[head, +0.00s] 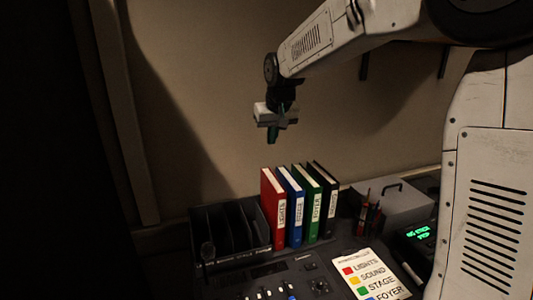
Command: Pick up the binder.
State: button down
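Several binders stand upright side by side on the desk: a red binder (267,207) labelled LIGHTS, a blue binder (291,209), a green binder (311,212) that appears to read FOYER, and a black binder (330,207). The labels on the blue and black ones are too small to read surely. My gripper (272,138) points down in the air above the binders, apart from them. No binder is in it. Its fingers look dark and overlap in this view, so their opening is unclear.
A black divided rack (212,258) with empty slots stands left of the binders. A card (368,274) with coloured squares lies at the front. A pen holder (368,220) and a grey case (398,202) are at right. The mixing desk (268,284) is in front.

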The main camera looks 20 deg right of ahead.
jog(key=shift+r, duration=0.8)
jog(key=shift+a, duration=0.1)
jog(key=shift+w, duration=0.1)
jog(key=shift+c, duration=2.2)
grip_release()
